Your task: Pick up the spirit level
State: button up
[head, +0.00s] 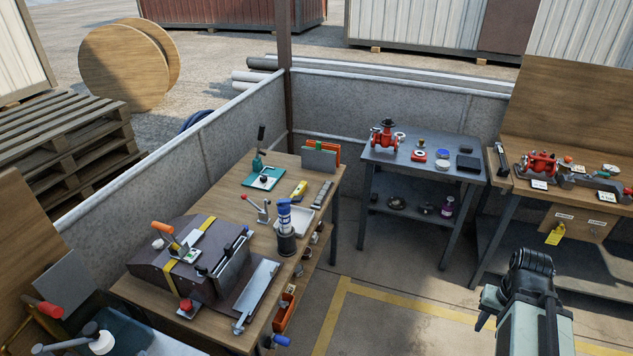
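A small yellow bar-shaped thing (299,189) lies on the wooden table at the left, between the teal plate and a grey bar. It may be the spirit level, but it is too small to tell for sure. Nothing touches it from my side. My arm shows at the lower right, in front of the yellow floor line and well away from that table. I make out no fingertips of my gripper, and I see nothing held.
The wooden table (274,172) also carries a dark curved machine (150,262), a blue-topped cylinder (284,221) and a white tray (304,219). A grey metal table (385,158) with a red valve (384,137) stands behind. The floor (385,317) between is clear.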

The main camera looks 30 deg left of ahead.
aim_at(299, 190)
jog(key=u, duration=0.05)
jog(key=i, duration=3.35)
jog(key=u, duration=4.9)
